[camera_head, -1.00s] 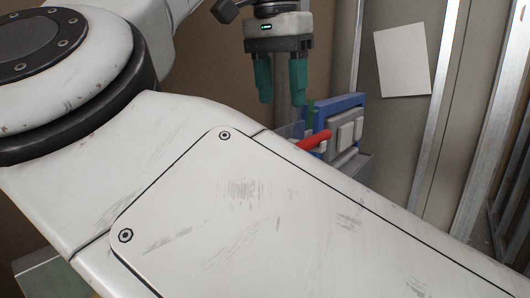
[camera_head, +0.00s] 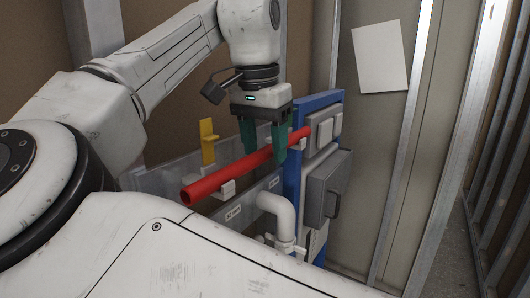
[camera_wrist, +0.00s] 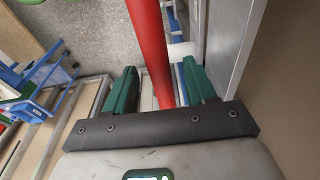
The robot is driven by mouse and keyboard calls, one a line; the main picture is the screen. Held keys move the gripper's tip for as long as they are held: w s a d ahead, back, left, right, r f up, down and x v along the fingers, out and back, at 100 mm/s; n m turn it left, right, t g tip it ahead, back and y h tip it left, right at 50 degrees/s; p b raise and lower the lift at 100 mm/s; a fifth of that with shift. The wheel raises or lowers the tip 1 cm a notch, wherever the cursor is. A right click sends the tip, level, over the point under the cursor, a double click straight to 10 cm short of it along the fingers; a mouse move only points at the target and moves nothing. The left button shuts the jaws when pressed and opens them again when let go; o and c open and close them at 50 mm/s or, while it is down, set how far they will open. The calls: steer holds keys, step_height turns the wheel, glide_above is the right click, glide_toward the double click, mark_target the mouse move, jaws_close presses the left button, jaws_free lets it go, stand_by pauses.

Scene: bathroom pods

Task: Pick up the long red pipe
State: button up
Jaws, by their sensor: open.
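The long red pipe (camera_head: 225,176) lies across white supports (camera_head: 228,188) on a grey panel, with its open end towards the lower left and its far end at the blue frame. My gripper (camera_head: 264,156) is open and points down over the pipe, its green fingers on either side of it. In the wrist view the pipe (camera_wrist: 151,55) runs between the two open fingers (camera_wrist: 158,82), nearer the right one. I cannot tell whether either finger touches it.
A yellow bracket (camera_head: 208,141) stands up behind the pipe. A white elbow pipe (camera_head: 281,212) is below it. A blue frame (camera_head: 292,190) with grey boxes (camera_head: 328,187) stands to the right. A white sheet (camera_head: 380,57) hangs on the wall.

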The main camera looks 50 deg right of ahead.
steer(key=shift+c, duration=0.4)
jaws_close()
steer(key=shift+r, duration=0.15)
